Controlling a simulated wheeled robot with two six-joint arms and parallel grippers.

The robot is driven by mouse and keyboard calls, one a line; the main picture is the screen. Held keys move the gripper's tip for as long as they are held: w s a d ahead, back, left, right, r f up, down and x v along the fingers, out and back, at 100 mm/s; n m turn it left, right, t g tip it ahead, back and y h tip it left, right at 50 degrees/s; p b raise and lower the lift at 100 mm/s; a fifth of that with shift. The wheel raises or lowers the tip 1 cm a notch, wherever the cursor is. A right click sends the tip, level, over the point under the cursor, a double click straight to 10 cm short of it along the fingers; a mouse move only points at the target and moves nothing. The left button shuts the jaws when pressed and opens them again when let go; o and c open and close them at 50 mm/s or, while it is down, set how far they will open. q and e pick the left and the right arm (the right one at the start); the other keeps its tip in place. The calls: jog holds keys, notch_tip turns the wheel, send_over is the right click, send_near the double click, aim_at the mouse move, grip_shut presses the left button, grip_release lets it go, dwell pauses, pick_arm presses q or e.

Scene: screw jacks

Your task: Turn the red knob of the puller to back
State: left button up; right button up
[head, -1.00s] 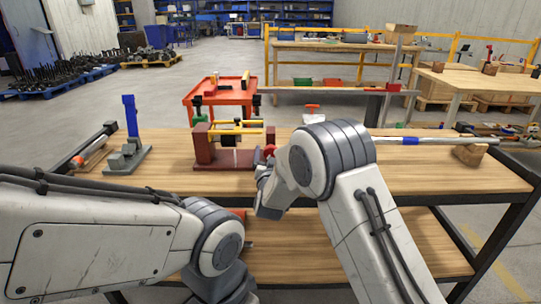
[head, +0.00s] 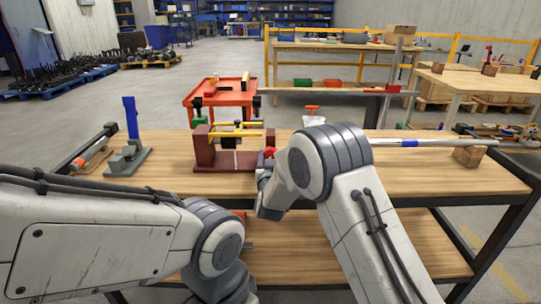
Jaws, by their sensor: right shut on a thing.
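The puller (head: 230,160) stands on the wooden bench left of centre. It has a dark red base and end posts, with yellow bars and a dark piece between them. Its red knob (head: 269,152) is at the right end, mostly hidden by my right gripper. My right gripper (head: 266,164) is at that end, shut on the red knob; its fingertips are small and partly covered by my wrist. My left arm comes in low from the left and its gripper is not visible.
A grey fixture with a blue upright (head: 130,120) stands left of the puller. A long silver bar with a blue band (head: 410,143) and a wooden block (head: 468,156) lie to the right. A red cart (head: 220,98) stands behind. The bench front is mostly clear.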

dwell(0.3)
jog(key=o, duration=1.4)
jog(key=shift+s, duration=0.1)
jog(key=s, duration=1)
jog(key=shift+s, duration=0.2)
